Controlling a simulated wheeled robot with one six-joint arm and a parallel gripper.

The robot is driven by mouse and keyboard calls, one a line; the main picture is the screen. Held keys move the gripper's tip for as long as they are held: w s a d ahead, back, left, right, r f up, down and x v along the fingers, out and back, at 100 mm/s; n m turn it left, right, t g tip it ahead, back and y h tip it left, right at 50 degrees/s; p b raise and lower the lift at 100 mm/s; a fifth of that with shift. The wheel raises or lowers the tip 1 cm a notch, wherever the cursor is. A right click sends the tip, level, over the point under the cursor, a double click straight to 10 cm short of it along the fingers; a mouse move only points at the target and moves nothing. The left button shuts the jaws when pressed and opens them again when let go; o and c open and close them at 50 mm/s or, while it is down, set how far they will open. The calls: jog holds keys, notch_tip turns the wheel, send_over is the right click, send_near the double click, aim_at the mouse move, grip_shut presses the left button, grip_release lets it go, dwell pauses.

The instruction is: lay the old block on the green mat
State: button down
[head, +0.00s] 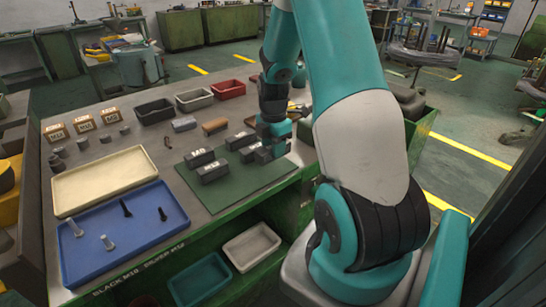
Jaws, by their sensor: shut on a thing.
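The green mat (225,195) lies flat near the front edge of the grey bench. Several dark blocks with pale markings rest on it, among them a back left block (200,157), a front left block (213,171) and a back right block (240,140). My gripper (268,149) is low over the right part of the mat, shut on a dark block (258,155). The arm and jaws hide part of this block. I cannot tell whether it touches the mat or read which block is the old one.
A blue tray (85,262) with several bolts and a cream tray (105,180) lie to the left. Black (154,111), grey (194,99) and red (228,89) bins stand at the back. The mat's front strip is clear.

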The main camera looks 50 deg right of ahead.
jog(key=shift+f+p, duration=0.3)
jog(key=shift+f, duration=1.9)
jog(key=shift+f, duration=0.15)
jog(key=c, duration=0.7)
grip_release()
jog(key=shift+c, duration=0.2)
